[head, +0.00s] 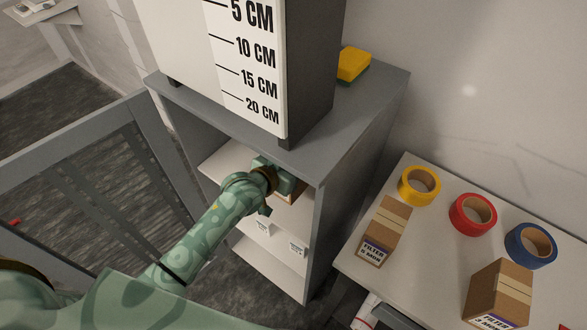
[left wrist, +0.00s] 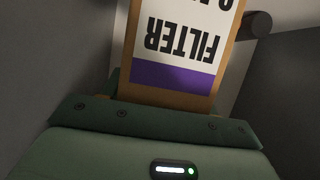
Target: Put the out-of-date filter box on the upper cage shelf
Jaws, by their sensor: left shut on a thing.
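My left gripper (head: 284,184) reaches into the open front of the grey cage (head: 352,120), at the level of its upper shelf (head: 226,161). It is shut on a brown filter box (head: 291,197), of which only a small part shows beside the jaws. In the left wrist view the filter box (left wrist: 180,62) fills the space ahead of the gripper (left wrist: 165,100). Its white label reads FILTER upside down above a purple band; the date is cut off. I cannot tell whether the box touches the shelf. My right gripper is not in view.
Two more filter boxes stand on the right table, one flat-looking (head: 391,218) and one nearer (head: 505,283). Yellow (head: 403,190), red (head: 457,218) and blue (head: 514,250) tape rolls lie there. The mesh door (head: 98,165) stands open at left. A yellow sponge (head: 354,63) lies on top.

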